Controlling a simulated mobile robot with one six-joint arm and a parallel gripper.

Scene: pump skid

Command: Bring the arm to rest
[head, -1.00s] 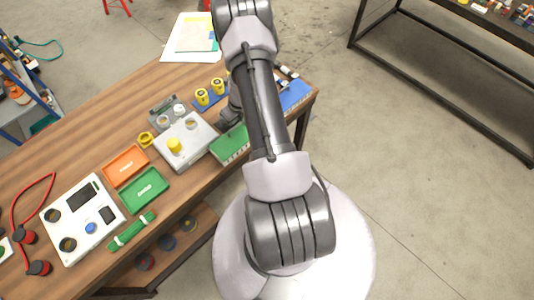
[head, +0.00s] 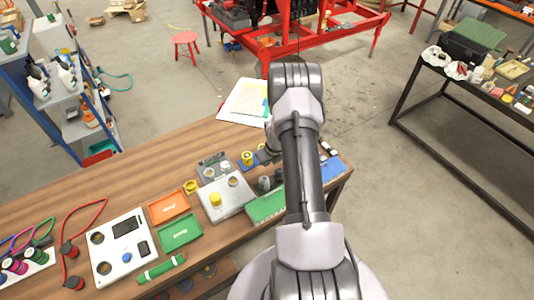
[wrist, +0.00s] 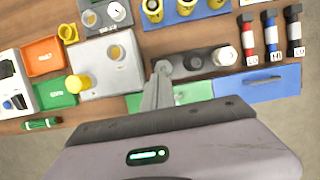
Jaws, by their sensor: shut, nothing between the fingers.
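My gripper (wrist: 161,68) is shut and empty in the wrist view, its fingers reaching in over the work table from the grey gripper body. They show in front of a dark holder (wrist: 196,66) with round pieces in it and a green tray or board (wrist: 192,93). In the head view my arm stretches from the bottom up over the table's right end, bends at the elbow, and the gripper (head: 264,156) hangs beside a yellow cylinder (head: 248,158). Whether the fingers touch anything below cannot be told.
The wooden table (head: 120,165) holds a grey box with a yellow knob (head: 226,195), an orange tray (head: 168,207), a green tray (head: 180,234) and a white tester (head: 118,247). A dark bench (head: 470,90) stands right, with open floor between. A red stool (head: 186,42) stands behind.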

